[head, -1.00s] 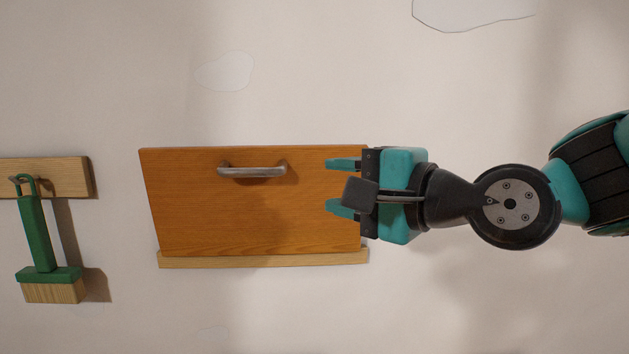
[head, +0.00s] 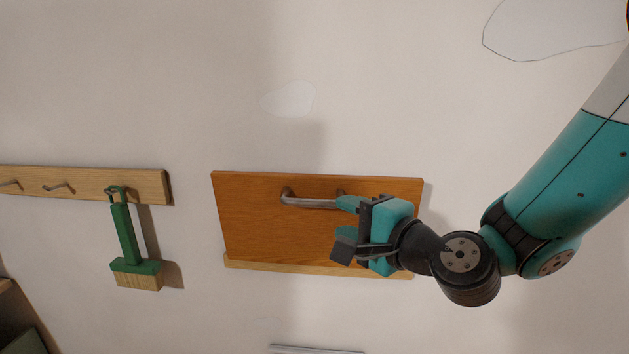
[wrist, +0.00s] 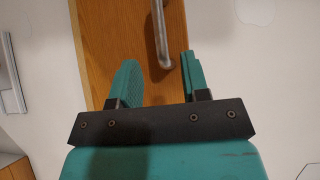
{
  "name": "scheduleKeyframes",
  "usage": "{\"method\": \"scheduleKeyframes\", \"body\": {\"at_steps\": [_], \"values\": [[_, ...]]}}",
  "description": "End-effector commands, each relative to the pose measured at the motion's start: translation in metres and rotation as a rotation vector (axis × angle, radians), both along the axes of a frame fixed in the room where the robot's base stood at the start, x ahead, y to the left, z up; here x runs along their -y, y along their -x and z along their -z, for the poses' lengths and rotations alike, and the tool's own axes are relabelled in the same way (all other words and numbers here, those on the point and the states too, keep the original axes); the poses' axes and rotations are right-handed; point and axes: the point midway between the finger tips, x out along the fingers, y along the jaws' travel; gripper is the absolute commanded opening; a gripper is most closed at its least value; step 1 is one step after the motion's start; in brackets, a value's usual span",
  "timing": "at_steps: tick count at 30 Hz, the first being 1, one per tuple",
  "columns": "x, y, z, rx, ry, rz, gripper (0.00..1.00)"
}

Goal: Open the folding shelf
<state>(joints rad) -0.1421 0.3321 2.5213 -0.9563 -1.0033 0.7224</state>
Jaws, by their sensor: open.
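The folding shelf (head: 255,220) is an orange-brown wooden panel standing flat and upright against the wall, with a pale wooden ledge (head: 300,267) along its bottom. A grey metal bar handle (head: 308,202) sits across its upper part. My gripper (head: 342,220) is open in front of the panel's right half, at the right end of the handle. In the wrist view the handle (wrist: 161,38) ends between my two teal fingers (wrist: 160,72), nearer the right one. The fingers are not closed on it. My gripper hides the handle's right end in the head view.
A green-handled brush (head: 125,235) hangs from a wooden hook rail (head: 85,184) on the wall to the left. Pale patches (head: 288,98) mark the wall. A dark object (head: 22,325) shows at the lower left corner.

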Motion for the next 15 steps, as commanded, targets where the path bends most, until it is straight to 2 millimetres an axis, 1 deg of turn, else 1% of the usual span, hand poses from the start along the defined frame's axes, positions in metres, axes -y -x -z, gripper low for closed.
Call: {"method": "scheduleKeyframes", "body": {"at_steps": [1,3,6,9,15], "values": [[-0.003,-0.006,-0.006,-0.007,0.000,0.004,0.42],[-0.014,-0.020,-0.005,-0.002,0.003,0.000,0.42],[-0.026,-0.038,-0.003,-0.002,0.003,0.001,0.42],[-0.036,-0.052,-0.001,-0.001,0.001,0.001,0.42],[-0.046,-0.069,0.003,-0.001,0.001,0.003,0.42]]}}
